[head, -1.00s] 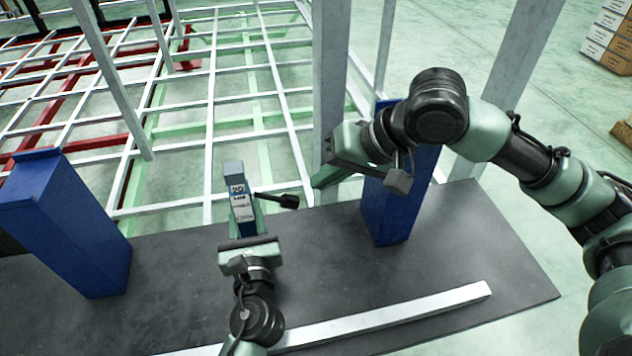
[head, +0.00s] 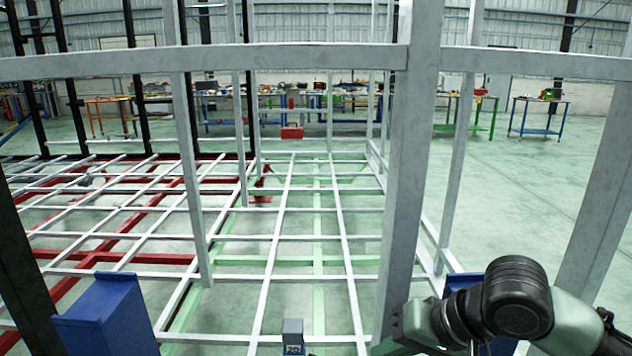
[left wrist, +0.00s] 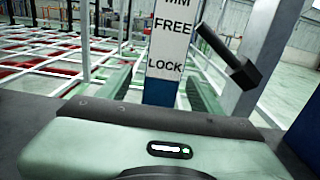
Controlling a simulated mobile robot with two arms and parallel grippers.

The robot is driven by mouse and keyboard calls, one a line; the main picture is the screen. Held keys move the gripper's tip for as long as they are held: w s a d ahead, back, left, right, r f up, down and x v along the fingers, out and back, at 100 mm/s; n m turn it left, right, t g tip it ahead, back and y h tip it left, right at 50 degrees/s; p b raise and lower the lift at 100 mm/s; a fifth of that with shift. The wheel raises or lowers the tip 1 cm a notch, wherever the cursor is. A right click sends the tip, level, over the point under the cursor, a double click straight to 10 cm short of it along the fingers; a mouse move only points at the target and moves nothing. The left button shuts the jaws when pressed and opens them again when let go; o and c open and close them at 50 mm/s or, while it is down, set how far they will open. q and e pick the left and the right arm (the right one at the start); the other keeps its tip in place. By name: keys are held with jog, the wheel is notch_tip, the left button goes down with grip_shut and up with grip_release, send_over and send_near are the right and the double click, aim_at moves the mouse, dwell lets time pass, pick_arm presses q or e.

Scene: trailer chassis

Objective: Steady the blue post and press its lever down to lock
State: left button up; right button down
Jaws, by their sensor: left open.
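The blue post carries a white label reading MM, FREE and LOCK. It stands upright in the middle of the left wrist view (left wrist: 160,92), and only its grey top and part of a label show in the head view (head: 293,330). Its black lever (left wrist: 242,72) sticks out to the right and slants down to a thick handle. My left gripper (left wrist: 156,88) is open, with one green finger on each side of the post; contact cannot be told. My right gripper (head: 405,330) is at the bottom edge of the head view beside a grey upright, its fingertips mostly cut off.
A wide blue column (head: 105,315) stands at lower left, and another (head: 465,284) is partly behind my right arm. A thick grey upright (head: 405,170) and a crossbar (head: 210,58) stand ahead. The chassis frame (head: 275,215) lies beyond; workbenches line the back.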

pick_arm(q)
jog(key=shift+s+r, duration=0.1)
jog(key=shift+s, duration=3.1)
jog(key=o, duration=0.6)
jog(key=shift+c, duration=0.2)
jog(key=s, duration=1.2)
